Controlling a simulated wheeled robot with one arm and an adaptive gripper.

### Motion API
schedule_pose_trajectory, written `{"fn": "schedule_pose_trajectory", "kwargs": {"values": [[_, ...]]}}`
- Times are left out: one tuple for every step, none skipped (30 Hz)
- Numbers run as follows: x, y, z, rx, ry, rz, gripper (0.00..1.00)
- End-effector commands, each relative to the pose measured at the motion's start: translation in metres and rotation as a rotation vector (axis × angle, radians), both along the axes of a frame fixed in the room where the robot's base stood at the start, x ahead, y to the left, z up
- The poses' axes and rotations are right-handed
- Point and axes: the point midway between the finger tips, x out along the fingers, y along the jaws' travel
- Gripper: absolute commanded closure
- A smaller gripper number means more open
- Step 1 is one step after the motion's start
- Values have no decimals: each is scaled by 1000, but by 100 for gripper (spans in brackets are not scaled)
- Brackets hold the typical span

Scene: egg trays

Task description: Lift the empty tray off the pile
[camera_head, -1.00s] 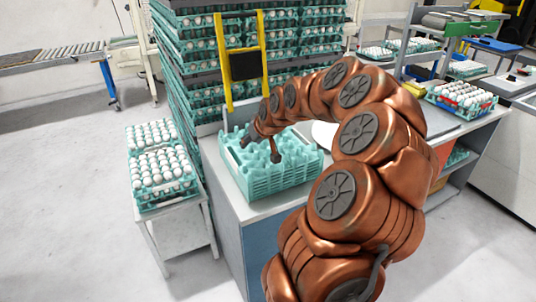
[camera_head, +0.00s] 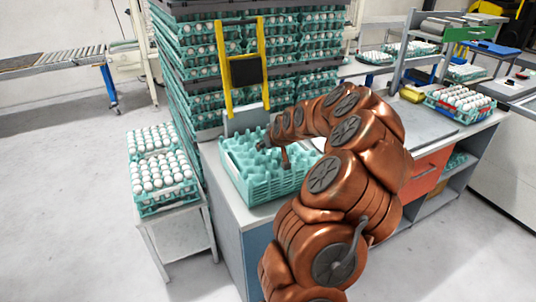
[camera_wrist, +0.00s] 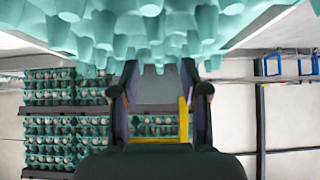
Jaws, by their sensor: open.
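A pile of teal trays (camera_head: 265,187) stands on the near left end of the workbench. The top one is an empty tray (camera_head: 238,152) with bare upright posts and no eggs. My gripper (camera_head: 273,154) is over the right part of this tray, fingers spread, nothing between them. In the wrist view, which looks upside down, the tray's posts (camera_wrist: 150,30) hang in along the top edge, and the open gripper (camera_wrist: 160,78) reaches close to them. Whether the fingers touch the tray I cannot tell.
Tall stacks of egg-filled trays (camera_head: 195,95) and a yellow frame (camera_head: 229,75) stand just behind the pile. A small table (camera_head: 178,222) with egg trays is on the left. The workbench top (camera_head: 420,125) right of my arm is largely clear.

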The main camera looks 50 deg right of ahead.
Motion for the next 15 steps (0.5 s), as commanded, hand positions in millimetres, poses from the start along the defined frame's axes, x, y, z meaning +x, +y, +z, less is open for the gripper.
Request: {"fn": "schedule_pose_trajectory", "kwargs": {"values": [[3,-1,-1,2,2,1,55],[5,-2,-3,3,3,1,55],[7,-3,-6,4,5,1,55],[8,-5,-8,4,6,1,55],[10,-6,-10,5,6,0,55],[13,-7,-13,4,5,1,55],[15,-8,-15,4,4,0,55],[17,-9,-17,4,3,-1,55],[19,-10,-19,4,2,-1,55],[21,-10,-21,2,2,-1,55],[22,-11,-23,2,3,-1,55],[23,-12,-25,0,3,-1,55],[24,-12,-26,0,3,-1,55],[24,-12,-27,0,3,-1,55],[25,-12,-27,0,3,-1,55]]}}
